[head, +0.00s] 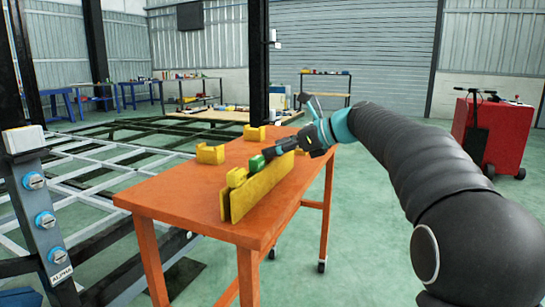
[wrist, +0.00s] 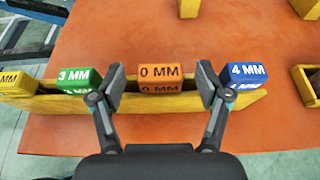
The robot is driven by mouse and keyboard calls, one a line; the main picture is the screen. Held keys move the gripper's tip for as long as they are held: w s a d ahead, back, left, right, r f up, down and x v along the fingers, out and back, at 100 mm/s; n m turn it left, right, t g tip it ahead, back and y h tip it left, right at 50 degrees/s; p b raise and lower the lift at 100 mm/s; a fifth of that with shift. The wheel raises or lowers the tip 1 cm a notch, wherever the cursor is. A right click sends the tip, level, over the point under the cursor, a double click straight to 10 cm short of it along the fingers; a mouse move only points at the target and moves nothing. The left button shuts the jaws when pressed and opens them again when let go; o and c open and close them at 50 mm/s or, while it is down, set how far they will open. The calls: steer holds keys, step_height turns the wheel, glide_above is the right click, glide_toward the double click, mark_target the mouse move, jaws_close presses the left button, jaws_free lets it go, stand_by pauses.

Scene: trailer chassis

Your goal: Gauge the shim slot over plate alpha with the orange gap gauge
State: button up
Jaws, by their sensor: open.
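The orange gap gauge (wrist: 160,73), marked "0 MM", stands in a yellow rack (wrist: 50,103) on the orange table. My gripper (wrist: 162,84) is open, with one finger on each side of the orange gauge and visible gaps to it. In the head view my gripper (head: 272,153) is over the far part of the rack and hides the orange gauge. A green gauge (wrist: 78,77) marked "3 MM" is left of my fingers, and a blue gauge (wrist: 243,72) marked "4 MM" is right. I cannot make out the shim slot or plate alpha.
A post with blue knobs and an "ALPHA" label (head: 61,277) stands at the left, beside the chassis frame (head: 90,190). Yellow brackets (head: 210,154) sit on the orange table (head: 170,185) behind the rack. A red cart (head: 495,135) is at the right, with open floor before it.

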steer(key=c, duration=1.2)
steer(key=shift+r, duration=0.1)
